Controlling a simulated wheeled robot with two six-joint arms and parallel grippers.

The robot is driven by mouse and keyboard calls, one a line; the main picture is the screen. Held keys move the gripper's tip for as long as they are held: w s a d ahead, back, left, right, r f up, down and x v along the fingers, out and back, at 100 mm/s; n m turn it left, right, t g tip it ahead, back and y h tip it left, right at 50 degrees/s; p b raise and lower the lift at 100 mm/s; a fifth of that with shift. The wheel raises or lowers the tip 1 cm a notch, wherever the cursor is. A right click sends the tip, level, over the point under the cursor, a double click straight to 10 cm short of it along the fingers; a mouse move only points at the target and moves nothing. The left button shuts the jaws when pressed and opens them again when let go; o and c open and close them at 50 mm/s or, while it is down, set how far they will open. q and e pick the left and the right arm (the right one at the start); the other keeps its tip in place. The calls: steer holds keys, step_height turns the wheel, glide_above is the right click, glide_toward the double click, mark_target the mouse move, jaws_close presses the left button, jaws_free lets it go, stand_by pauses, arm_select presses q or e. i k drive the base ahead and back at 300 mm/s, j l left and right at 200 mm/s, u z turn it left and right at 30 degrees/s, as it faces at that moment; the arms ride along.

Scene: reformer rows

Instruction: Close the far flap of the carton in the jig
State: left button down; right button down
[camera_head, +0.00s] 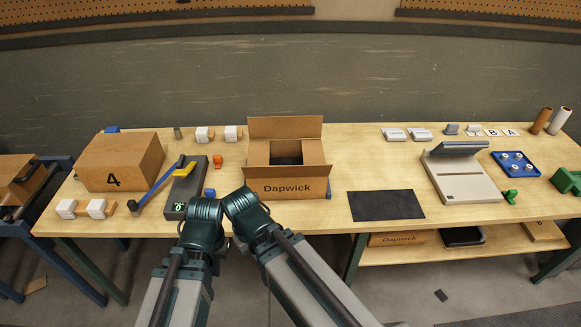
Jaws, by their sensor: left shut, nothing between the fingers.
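The open brown carton (288,188), marked "Dapwick", stands at the table's middle. Its far flap (284,127) stands upright at the back. The left side flap (258,152) and right side flap (315,151) flank a central opening where something dark (287,159) shows. The near flap (287,172) lies along the front edge. My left gripper (204,210) is shut and empty, left of the carton's front. My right gripper (240,203) is beside it; its fingers cannot be made out.
A black mat (386,205), a beige machine (462,178) and a blue tray (515,165) lie right. Table between carton and mat is clear.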

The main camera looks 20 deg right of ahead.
mark_target(264, 128)
steer(key=j+z, duration=0.2)
steer(key=z, duration=0.3)
steer(key=j+z, duration=0.25)
steer(key=z, duration=0.25)
steer(key=j+z, duration=0.1)
steer(key=j, duration=0.25)
steer(key=k+j+z, duration=0.15)
steer(key=j, duration=0.2)
steer(key=k+j+z, duration=0.1)
steer(key=j, duration=0.25)
steer(key=k+j+z, duration=0.15)
steer(key=j, duration=0.2)
steer(key=k+j, duration=0.1)
steer(key=j, duration=0.35)
steer(key=j+z, duration=0.2)
steer(key=j, duration=0.8)
steer(key=i, duration=0.05)
